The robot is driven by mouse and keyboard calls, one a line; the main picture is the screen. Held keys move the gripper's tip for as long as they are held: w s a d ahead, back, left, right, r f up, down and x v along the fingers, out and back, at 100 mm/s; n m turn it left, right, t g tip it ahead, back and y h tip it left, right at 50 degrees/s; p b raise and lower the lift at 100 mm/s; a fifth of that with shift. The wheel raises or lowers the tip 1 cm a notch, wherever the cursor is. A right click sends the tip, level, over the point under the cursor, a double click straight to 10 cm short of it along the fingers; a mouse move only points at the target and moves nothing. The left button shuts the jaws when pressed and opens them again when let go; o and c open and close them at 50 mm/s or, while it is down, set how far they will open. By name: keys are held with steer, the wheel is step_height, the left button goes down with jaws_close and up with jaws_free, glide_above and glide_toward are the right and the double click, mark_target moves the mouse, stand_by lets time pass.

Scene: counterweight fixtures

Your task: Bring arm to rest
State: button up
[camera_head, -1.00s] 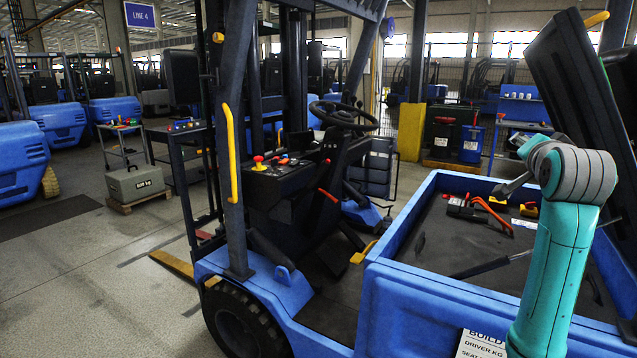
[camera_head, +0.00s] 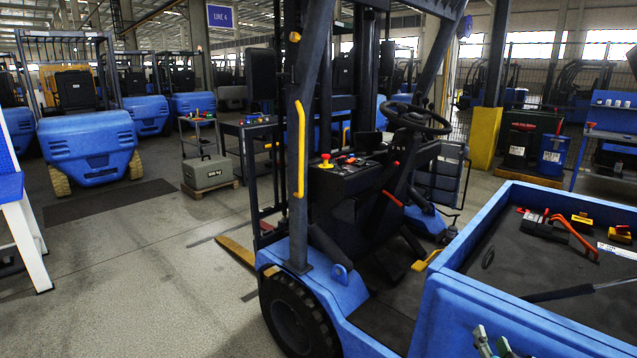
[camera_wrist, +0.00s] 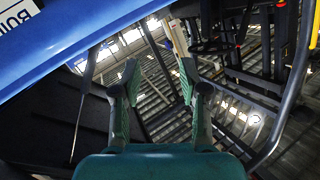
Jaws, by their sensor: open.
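My gripper (camera_wrist: 159,80) is open and empty in the wrist view, its two green-padded fingers apart with roof beams showing between them. In the head view only what look like the tips of my gripper (camera_head: 492,345) show at the bottom edge, in front of the blue forklift's rear body (camera_head: 500,312). The rest of my arm is out of the head view. In the wrist view a blue panel (camera_wrist: 85,35) with a white label (camera_wrist: 17,12) fills the upper left, close to the fingers.
The forklift (camera_head: 335,290) stands close ahead with an upright post and yellow handle (camera_head: 299,150). Its open bay holds a red-handled tool (camera_head: 572,235). A grey counterweight (camera_head: 210,173) sits on a pallet. A blue-and-white stand (camera_head: 15,215) is at the left edge. Grey floor between is clear.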

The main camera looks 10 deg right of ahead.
steer(key=s+a+f+n+y, duration=0.2)
steer(key=s+a+f, duration=0.5)
steer(key=s+a, duration=0.15)
steer(key=s+a+f+n+y, duration=0.2)
steer(key=s+a+f+n, duration=0.1)
steer(key=s+a+f, duration=0.6)
steer(key=s+a+r+n+y, duration=0.1)
steer(key=s+a+r+n, duration=0.1)
steer(key=s, duration=0.9)
steer(key=s+a+r+n+y, duration=0.2)
steer(key=s+a, duration=0.2)
steer(key=s, duration=0.8)
steer(key=shift+s+r, duration=0.25)
steer(key=shift+r, duration=0.15)
